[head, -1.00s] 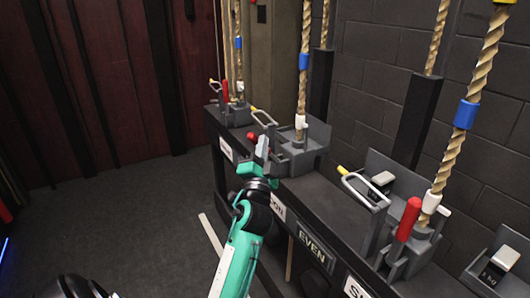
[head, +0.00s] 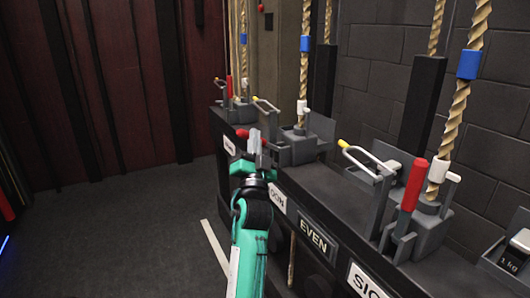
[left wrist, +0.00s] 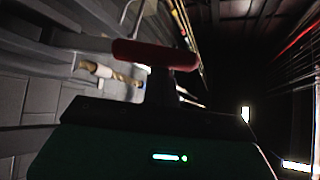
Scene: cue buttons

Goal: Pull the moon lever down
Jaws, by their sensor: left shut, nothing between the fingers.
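The moon lever's red handle (head: 242,133) sticks out from the middle rope station (head: 297,147), above a label partly hidden to read "OON" (head: 277,198). It leans out toward the aisle, unlike the upright red handles on either side. My left gripper (head: 254,140) is shut and empty, its fingers overlapping the handle in the head view and hiding part of it. I cannot tell whether they touch. In the left wrist view the red handle (left wrist: 155,53) lies across the picture just beyond the gripper body. My right gripper is not in view.
A nearer station has an upright red lever (head: 410,185) and a yellow-tipped metal loop (head: 368,158). A farther station has another red lever (head: 229,86). An "EVEN" sign (head: 313,238) is on the rail front. Ropes rise from the stations.

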